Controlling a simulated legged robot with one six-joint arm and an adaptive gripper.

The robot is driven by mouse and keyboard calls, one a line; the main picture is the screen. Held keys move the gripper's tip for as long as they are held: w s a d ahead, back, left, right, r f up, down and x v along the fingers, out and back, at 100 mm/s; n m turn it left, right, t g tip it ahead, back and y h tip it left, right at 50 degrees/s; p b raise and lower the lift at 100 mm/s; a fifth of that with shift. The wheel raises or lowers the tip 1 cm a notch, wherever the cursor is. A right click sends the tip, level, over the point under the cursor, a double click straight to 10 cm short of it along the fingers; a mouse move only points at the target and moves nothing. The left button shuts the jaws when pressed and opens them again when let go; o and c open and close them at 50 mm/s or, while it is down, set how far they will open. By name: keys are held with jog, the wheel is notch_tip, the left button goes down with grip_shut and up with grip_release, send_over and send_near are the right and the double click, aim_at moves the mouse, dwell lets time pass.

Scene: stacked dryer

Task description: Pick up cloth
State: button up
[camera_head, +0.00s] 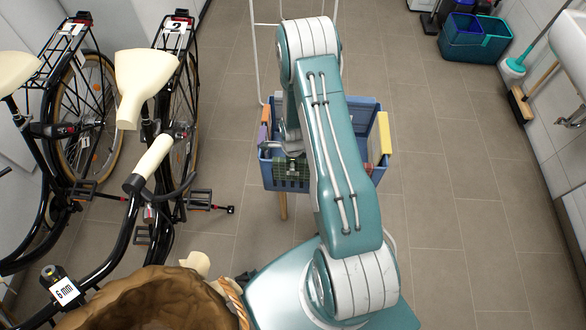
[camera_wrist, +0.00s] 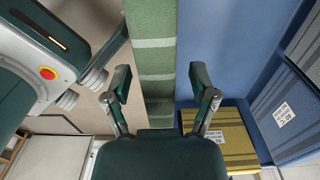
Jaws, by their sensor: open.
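A green cloth (camera_wrist: 155,60) with pale stripes lies between the two fingers of my gripper (camera_wrist: 160,80) in the wrist view. The fingers are spread, with one on each side of the cloth, and do not visibly close on it. In the head view, my arm reaches over a blue basket (camera_head: 366,108), and some green cloth (camera_head: 288,170) shows through its near side. My arm hides much of the basket's inside. A yellow striped piece (camera_wrist: 222,140) with a white label and a grey-blue striped piece (camera_wrist: 290,110), also labelled, are in the wrist view.
Bicycles (camera_head: 160,90) stand along the left, with a brown wicker basket (camera_head: 150,300) near me. Teal and blue buckets (camera_head: 475,35), a broom (camera_head: 525,98) and a white sink (camera_head: 570,45) are at the right. The tiled floor (camera_head: 460,200) right of the blue basket is clear.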

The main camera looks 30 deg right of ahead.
jog(key=shift+f, duration=0.7)
grip_shut()
notch_tip(320, 180, up, 18)
dwell(0.6)
